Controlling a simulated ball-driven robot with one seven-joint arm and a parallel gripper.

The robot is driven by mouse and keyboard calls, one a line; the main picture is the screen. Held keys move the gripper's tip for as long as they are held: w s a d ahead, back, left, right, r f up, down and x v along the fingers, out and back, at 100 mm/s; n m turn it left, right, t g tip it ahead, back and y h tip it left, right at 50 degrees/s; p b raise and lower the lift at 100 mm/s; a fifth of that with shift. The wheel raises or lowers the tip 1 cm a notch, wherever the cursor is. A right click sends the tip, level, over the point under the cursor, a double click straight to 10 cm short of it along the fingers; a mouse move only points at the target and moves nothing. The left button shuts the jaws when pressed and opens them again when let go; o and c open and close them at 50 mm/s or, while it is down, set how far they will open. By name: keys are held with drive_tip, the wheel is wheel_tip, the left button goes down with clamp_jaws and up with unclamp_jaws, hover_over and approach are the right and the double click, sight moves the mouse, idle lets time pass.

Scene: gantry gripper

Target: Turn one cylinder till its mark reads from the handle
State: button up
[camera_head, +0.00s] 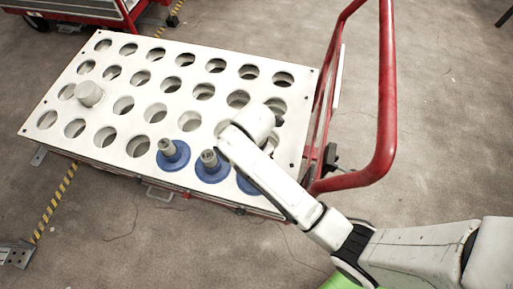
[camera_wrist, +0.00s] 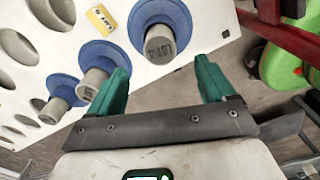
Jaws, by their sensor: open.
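Three grey cylinders with blue round flanges sit in the front row of a white holed plate (camera_head: 152,72). In the head view, the left cylinder (camera_head: 167,148) and middle cylinder (camera_head: 209,158) are clear; the right one shows only its blue flange (camera_head: 247,184) beside my arm. In the wrist view, the nearest cylinder (camera_wrist: 161,44) bears dark lettering like "LOT" on its end; another (camera_wrist: 93,84) has a partly visible mark. My gripper (camera_wrist: 163,72) is open, its teal fingers apart and empty, with the lettered cylinder seen beyond the gap. The red handle (camera_head: 387,90) stands right of the plate.
A lone pale cylinder (camera_head: 89,93) stands at the plate's left; most other holes are empty. A yellow label (camera_wrist: 100,19) lies on the plate. Another red cart (camera_head: 75,8) stands at the back left. Floor is open beyond the handle.

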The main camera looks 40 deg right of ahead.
wheel_tip(320, 180, down, 10)
drive_tip(key=b, duration=0.2)
drive_tip(key=shift+f+b, duration=0.1)
drive_tip(key=shift+b, duration=0.25)
drive_tip(key=shift+c, duration=0.2)
clamp_jaws()
idle(0.5)
drive_tip(key=shift+r+p, duration=0.2)
drive_tip(key=shift+p, duration=0.3)
drive_tip(key=shift+r+m+p, duration=0.1)
drive_tip(key=shift+m+p, duration=0.3)
drive_tip(key=shift+p, duration=0.05)
drive_tip(key=shift+m+p, duration=0.55)
drive_tip(key=shift+m, duration=0.55)
